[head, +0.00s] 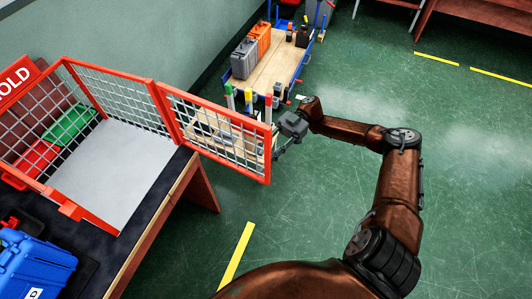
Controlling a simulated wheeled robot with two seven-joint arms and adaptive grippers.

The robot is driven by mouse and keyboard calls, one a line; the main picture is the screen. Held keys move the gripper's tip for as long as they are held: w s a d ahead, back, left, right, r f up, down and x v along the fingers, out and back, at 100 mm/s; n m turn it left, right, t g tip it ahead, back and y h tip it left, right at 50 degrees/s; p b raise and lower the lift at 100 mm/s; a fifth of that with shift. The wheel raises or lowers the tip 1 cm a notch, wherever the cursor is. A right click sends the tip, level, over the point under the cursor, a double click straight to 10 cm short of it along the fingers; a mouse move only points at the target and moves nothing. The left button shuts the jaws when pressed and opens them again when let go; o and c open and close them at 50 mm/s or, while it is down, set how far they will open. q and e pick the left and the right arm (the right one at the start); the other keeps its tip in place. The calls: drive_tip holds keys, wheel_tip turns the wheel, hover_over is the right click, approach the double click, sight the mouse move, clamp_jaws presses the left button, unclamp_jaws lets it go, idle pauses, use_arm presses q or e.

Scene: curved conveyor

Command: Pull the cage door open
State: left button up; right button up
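The cage (110,76) has a red-orange frame with metal mesh and stands on a dark-topped table at left. Its door (215,106), also red-orange with mesh, stands swung out to the right, past the table's edge and over the floor. The cage front is open, showing its pale grey floor (112,165). My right gripper (279,151) is at the door's free edge, on its right side. The fingers are small and partly unclear, so I cannot tell if they grip the door. My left gripper is not in view.
Inside the cage lie a green case (70,124) and a red case (36,160). A blue case (38,262) sits at lower left. A cart (297,66) with grey and orange cases stands beyond the door. Green floor at right is clear.

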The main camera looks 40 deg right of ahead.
drive_tip(key=shift+d, duration=0.25)
drive_tip(key=w+d, duration=0.1)
drive_tip(key=d, duration=0.6)
idle(0.4)
